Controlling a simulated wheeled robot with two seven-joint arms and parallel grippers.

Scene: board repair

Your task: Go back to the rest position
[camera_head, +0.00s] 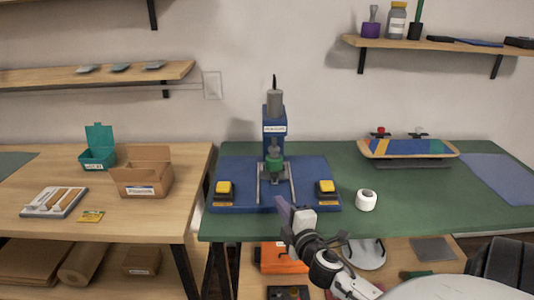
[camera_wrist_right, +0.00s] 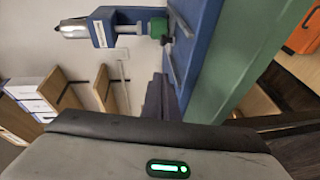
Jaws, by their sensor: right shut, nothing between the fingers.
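My right gripper (camera_head: 283,208) is shut and empty. In the head view it hangs in front of the blue press station near the front edge of the green bench. Its dark fingers also show in the right wrist view (camera_wrist_right: 158,97), pressed together. The blue press (camera_head: 273,115) stands upright behind the gripper and appears sideways in the right wrist view (camera_wrist_right: 104,28). My left gripper is in neither view.
A skateboard (camera_head: 408,148) lies at the bench's back right, and a white tape roll (camera_head: 366,200) sits right of the blue base. Two yellow buttons (camera_head: 223,187) flank the press. A cardboard box (camera_head: 143,177) stands on the left wooden table. An orange case (camera_head: 275,258) is below.

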